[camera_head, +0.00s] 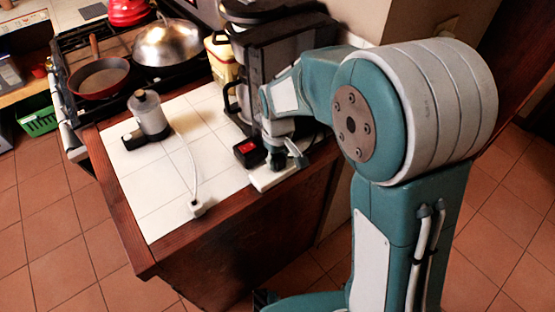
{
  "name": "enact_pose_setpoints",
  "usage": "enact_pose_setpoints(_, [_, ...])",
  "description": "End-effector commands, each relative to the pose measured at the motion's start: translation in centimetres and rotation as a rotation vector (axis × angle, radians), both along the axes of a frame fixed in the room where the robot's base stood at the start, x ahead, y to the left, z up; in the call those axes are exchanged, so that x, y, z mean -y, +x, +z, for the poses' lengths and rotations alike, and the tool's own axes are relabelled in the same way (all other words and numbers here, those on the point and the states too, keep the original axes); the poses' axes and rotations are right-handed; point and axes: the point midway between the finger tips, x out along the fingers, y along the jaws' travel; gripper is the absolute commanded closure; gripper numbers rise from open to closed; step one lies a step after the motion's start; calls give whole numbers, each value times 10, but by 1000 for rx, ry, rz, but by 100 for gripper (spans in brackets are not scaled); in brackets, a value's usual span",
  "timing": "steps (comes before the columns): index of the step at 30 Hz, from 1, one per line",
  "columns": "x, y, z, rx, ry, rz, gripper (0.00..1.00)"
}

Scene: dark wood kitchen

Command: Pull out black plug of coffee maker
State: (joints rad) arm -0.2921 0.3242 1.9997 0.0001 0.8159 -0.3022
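The coffee maker (240,95) is a tall black machine at the back right of the tiled counter, partly hidden by my arm. My gripper (290,163) points down at the counter's right edge, in front of the coffee maker. It is over a white strip-like piece (268,181) that looks like a power strip. Dark shapes show at my fingertips, but I cannot tell the black plug from the fingers. Whether the fingers hold anything is too small to tell.
A small black box with a red top (247,151) is just left of my gripper. A grey grinder-like appliance (148,113) has a white cord ending in a white plug (196,208). A stove with a red pan (100,78) and domed lid (166,44) stands behind. The counter's front left is clear.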

Motion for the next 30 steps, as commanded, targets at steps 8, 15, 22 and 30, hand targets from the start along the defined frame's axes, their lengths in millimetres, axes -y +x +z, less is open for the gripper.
enact_pose_setpoints(8, [0,-1,1,-3,-1,0,100])
enact_pose_setpoints(15, [0,0,10,-1,-1,0,100])
enact_pose_setpoints(22, [0,0,19,-1,-1,0,100])
enact_pose_setpoints(30, [0,0,27,-2,-1,0,100])
